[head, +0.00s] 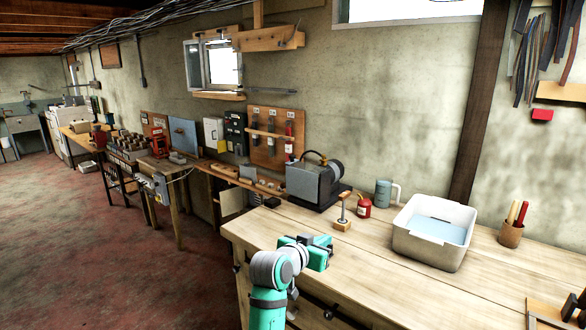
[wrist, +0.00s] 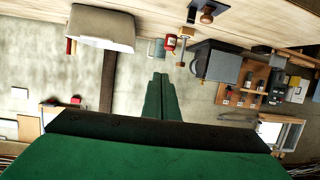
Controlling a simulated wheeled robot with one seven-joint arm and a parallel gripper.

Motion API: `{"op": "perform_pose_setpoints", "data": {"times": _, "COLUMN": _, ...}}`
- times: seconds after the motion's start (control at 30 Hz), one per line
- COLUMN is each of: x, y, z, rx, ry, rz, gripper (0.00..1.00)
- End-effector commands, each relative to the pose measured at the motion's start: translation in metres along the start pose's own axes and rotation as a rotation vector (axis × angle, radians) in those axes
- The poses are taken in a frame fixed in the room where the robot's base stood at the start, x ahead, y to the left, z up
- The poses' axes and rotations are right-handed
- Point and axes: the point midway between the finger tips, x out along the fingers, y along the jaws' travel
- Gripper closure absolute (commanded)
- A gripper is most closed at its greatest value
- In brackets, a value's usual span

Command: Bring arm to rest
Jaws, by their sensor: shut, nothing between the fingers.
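My arm shows in green and grey at the bottom centre of the head view. It is bent at a grey joint, and my gripper (head: 318,252) lies at its far end, over the near left part of the wooden workbench (head: 370,275). In the wrist view, which is upside down, my gripper (wrist: 160,95) shows as two green fingers close together. They are shut and nothing is between them. From these views I cannot tell the exact height of the gripper above the bench top.
On the bench stand a white tub (head: 432,245) with bluish contents, a grey machine (head: 312,185), a red can (head: 364,208), a grey-blue mug (head: 383,192), a small wooden-based stand (head: 343,215) and a tool cup (head: 511,233). The red floor (head: 90,260) at left is open.

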Motion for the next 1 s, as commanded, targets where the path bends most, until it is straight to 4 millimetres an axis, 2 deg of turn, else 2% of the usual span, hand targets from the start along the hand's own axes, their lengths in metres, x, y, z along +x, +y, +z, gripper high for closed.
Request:
{"op": "perform_pose_setpoints", "data": {"times": 0.03, "x": 0.004, "y": 0.005, "z": 0.022, "rx": -0.025, "ry": 0.002, "rz": -0.004, "gripper": 1.0}}
{"op": "perform_pose_setpoints", "data": {"times": 0.2, "x": 0.007, "y": 0.016, "z": 0.089, "rx": -0.105, "ry": 0.032, "rz": -0.049, "gripper": 1.0}}
{"op": "perform_pose_setpoints", "data": {"times": 0.47, "x": -0.009, "y": 0.035, "z": 0.188, "rx": -0.207, "ry": 0.066, "rz": -0.135, "gripper": 1.0}}
{"op": "perform_pose_setpoints", "data": {"times": 0.6, "x": -0.028, "y": 0.046, "z": 0.238, "rx": -0.25, "ry": 0.079, "rz": -0.188, "gripper": 1.0}}
{"op": "perform_pose_setpoints", "data": {"times": 0.77, "x": -0.055, "y": 0.063, "z": 0.291, "rx": -0.288, "ry": 0.09, "rz": -0.249, "gripper": 1.0}}
{"op": "perform_pose_setpoints", "data": {"times": 1.0, "x": -0.109, "y": 0.093, "z": 0.359, "rx": -0.322, "ry": 0.096, "rz": -0.338, "gripper": 1.0}}
